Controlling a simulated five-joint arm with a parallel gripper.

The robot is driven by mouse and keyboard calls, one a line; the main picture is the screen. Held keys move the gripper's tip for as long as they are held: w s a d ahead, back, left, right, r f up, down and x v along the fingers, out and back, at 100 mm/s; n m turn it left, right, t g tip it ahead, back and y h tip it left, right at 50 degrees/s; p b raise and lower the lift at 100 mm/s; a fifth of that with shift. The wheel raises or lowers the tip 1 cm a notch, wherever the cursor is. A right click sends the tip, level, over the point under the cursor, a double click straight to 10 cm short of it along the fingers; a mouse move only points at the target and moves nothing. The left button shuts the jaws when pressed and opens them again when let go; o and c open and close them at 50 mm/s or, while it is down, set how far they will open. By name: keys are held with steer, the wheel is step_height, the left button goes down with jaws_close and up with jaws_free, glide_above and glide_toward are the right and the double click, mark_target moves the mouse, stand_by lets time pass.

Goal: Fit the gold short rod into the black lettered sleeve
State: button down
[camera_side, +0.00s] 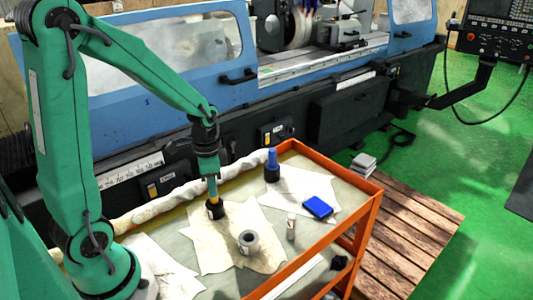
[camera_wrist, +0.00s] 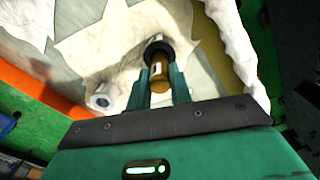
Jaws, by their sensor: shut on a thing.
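My gripper (camera_side: 211,179) points down over the cart and is shut on the gold short rod (camera_side: 213,189). The rod hangs upright between the two fingers; it also shows in the wrist view (camera_wrist: 158,76). The black lettered sleeve (camera_side: 215,209) stands on a crumpled white sheet directly below the rod. In the wrist view the black sleeve (camera_wrist: 158,46) shows at the rod's far end. The rod's lower end meets or overlaps the sleeve's mouth. How far it sits inside is hidden.
A grey hollow cylinder (camera_side: 249,244) stands in front of the sleeve. A small pale vial (camera_side: 291,228), a blue box (camera_side: 318,207) and a blue-topped item (camera_side: 272,166) stand to the right. The cart's orange rim (camera_side: 362,215) and a white cloth roll (camera_side: 180,195) edge the area.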

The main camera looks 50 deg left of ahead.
mark_target(215, 205)
steer(key=shift+f, duration=1.7)
steer(key=shift+f, duration=0.15)
steer(key=c, duration=1.3)
jaws_free()
steer(key=shift+o, duration=0.2)
steer(key=shift+r, duration=0.2)
steer(key=shift+r, duration=6)
steer(key=shift+s, duration=0.1)
